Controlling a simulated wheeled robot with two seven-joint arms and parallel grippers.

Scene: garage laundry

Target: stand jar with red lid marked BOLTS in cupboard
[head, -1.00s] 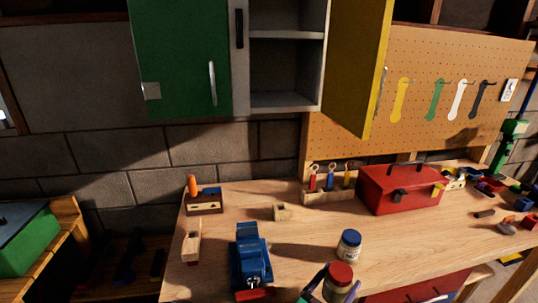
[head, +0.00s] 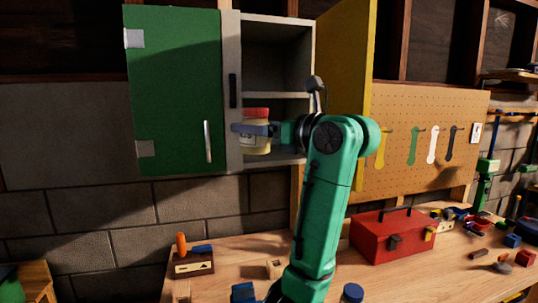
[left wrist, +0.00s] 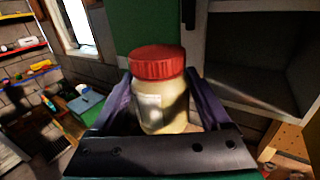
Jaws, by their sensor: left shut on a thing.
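The jar with the red lid (head: 257,113) has a cream body with a label. My left gripper (head: 254,128) is shut around its body and holds it upright in the air. In the left wrist view the jar (left wrist: 162,105) stands between the two purple fingers. The open cupboard (head: 276,77) has a shelf between two compartments. The jar is at the left front of the lower compartment, close to the middle post; I cannot tell whether it is past the front edge. My left arm hides part of the lower compartment. My right gripper is not in view.
The yellow door (head: 341,60) stands open on the right, close to my wrist. The green door (head: 176,95) is shut on the left. Below, the workbench (head: 230,262) bears a red toolbox (head: 385,237) and a blue-lidded jar (head: 352,292). The visible shelf space looks empty.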

